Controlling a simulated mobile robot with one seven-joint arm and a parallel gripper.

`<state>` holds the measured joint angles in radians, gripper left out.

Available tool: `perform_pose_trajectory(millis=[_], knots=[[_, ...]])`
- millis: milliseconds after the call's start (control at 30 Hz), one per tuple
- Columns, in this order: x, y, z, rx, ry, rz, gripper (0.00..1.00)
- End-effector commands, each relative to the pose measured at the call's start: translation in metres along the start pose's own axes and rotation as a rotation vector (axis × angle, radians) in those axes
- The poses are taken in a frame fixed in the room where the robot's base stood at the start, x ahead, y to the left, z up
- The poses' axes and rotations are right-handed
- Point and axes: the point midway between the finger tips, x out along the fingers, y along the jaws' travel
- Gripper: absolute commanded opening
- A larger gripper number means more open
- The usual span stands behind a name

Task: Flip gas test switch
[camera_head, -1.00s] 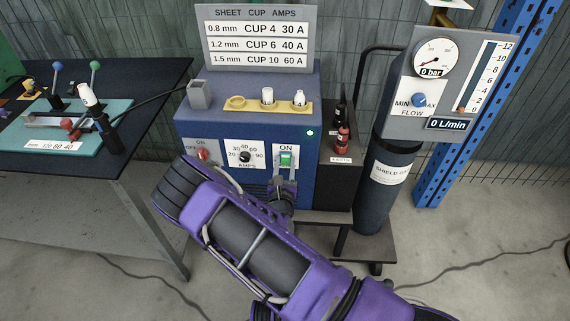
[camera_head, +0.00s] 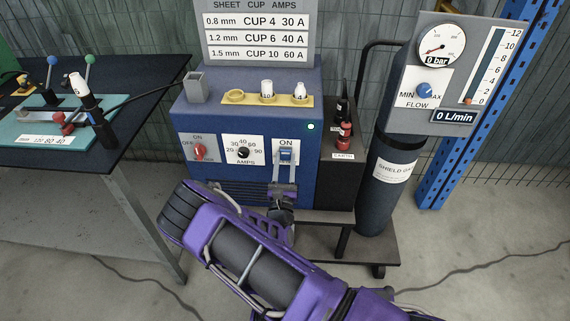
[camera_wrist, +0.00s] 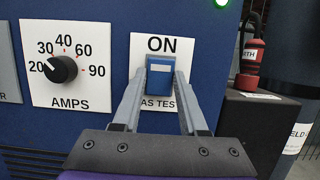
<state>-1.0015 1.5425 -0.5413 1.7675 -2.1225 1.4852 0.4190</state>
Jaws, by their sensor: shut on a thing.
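The gas test switch (camera_wrist: 160,72) is a blue rocker on a white plate marked ON and, partly hidden, "AS TEST". It also shows in the head view (camera_head: 287,151) at the right of the blue machine's front. My gripper (camera_wrist: 160,90) reaches up to it with one grey finger at each side. The fingers are shut on the switch's sides. They cover part of the plate's lower lettering. In the head view my gripper (camera_head: 284,165) is small, with the fingers just below and beside the switch.
An AMPS knob (camera_wrist: 61,69) is left of the switch, and a red OFF/ON knob (camera_head: 199,152) is further left. A green lamp (camera_head: 310,127) glows above right. The gauge panel (camera_head: 439,78) reads 0 bar and 0 L/min. A dark gas cylinder (camera_head: 380,205) stands right.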

Motion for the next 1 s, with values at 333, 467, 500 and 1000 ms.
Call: perform_pose_trajectory(millis=[333,467,500,1000], knots=[[0.0,0.0,0.0,0.0,0.001,0.0,0.72],[0.0,0.0,0.0,0.0,0.001,0.0,0.72],[0.0,0.0,0.0,0.0,0.001,0.0,0.72],[-0.071,0.001,0.0,-0.002,0.004,0.004,0.72]])
